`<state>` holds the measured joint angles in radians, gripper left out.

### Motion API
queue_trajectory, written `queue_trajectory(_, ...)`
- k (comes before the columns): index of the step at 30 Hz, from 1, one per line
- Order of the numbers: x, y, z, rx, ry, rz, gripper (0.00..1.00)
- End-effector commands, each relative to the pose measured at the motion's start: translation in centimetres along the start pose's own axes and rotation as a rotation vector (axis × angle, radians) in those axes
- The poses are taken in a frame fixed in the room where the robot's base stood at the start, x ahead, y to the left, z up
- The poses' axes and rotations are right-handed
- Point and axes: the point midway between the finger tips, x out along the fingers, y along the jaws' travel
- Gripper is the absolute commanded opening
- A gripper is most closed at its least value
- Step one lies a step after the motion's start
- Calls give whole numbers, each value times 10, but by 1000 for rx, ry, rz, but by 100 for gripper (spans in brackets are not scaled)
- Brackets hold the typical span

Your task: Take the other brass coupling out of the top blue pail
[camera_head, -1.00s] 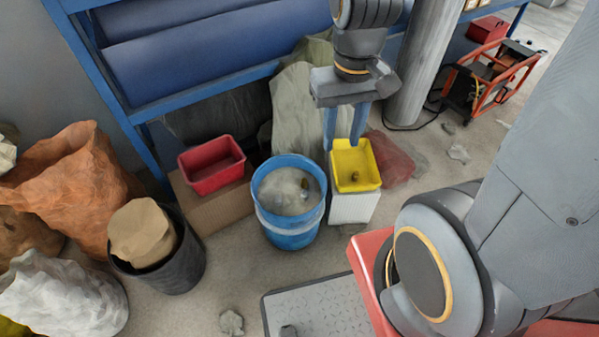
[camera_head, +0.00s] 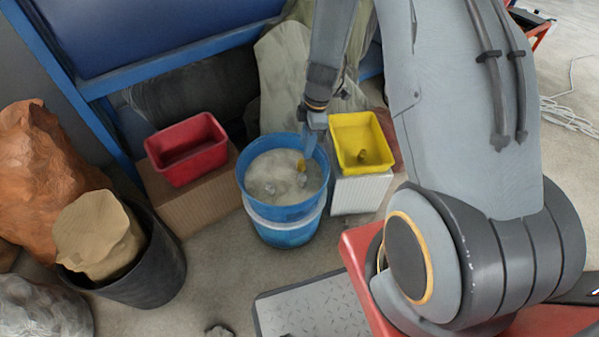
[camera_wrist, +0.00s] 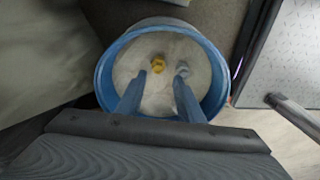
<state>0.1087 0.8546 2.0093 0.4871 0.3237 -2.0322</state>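My gripper (camera_head: 306,144) points down at the pail's far right side. In the wrist view its fingers (camera_wrist: 160,76) are apart, with nothing between them, and the coupling appears just beyond the tips.
A yellow bin (camera_head: 342,122) with a small dark brass-coloured piece (camera_head: 362,156) stands on a white box right of the pail. A red bin (camera_head: 187,160) sits on a cardboard box (camera_head: 207,208) to the left. A black bin (camera_head: 160,282) stands at front left.

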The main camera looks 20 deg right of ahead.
Motion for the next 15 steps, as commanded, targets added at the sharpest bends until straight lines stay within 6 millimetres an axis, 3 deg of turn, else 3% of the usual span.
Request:
queue_trajectory(3, 22, 6, 5, -52, 0, 1, 34)
queue_trajectory(15, 62, 4, 2, -65, 0, 0, 34)
